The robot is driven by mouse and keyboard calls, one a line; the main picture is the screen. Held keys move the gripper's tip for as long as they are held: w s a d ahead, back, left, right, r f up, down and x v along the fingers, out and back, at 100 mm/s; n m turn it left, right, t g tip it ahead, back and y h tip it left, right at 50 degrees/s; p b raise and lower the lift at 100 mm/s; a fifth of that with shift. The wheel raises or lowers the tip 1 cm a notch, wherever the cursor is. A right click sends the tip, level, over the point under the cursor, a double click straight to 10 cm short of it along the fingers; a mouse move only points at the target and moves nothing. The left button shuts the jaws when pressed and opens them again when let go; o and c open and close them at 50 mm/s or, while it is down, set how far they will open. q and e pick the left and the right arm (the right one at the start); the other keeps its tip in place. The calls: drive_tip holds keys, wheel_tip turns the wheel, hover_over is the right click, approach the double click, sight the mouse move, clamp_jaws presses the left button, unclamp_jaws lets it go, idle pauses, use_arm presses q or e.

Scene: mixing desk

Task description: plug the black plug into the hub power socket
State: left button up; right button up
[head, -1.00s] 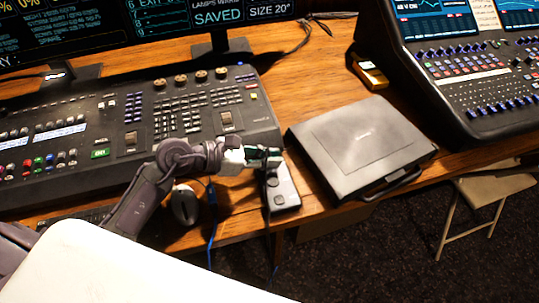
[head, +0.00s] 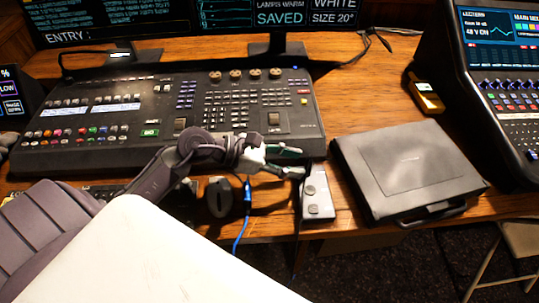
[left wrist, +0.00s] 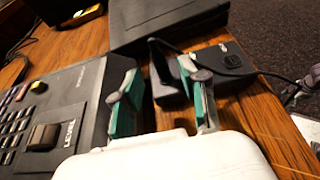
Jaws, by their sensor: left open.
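My left gripper (head: 290,163) is open at the hub's far left end. In the left wrist view, its green-padded fingers (left wrist: 163,80) stand either side of a dark upright piece (left wrist: 157,65), which looks like the black plug. A black cable runs near it across the hub. I cannot tell whether the fingers touch the plug. Which dark part is the power socket is unclear. My right gripper is out of view.
A lighting console (head: 160,125) lies left of the hub, and a closed black case (head: 405,165) lies to its right. A mouse (head: 218,198) and a blue cable (head: 241,232) are near the front edge. Bare wood (head: 365,95) shows behind the case.

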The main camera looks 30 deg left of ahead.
use_arm(q)
drive_tip(key=v, duration=0.7)
drive_tip(key=shift+s+a, duration=0.1)
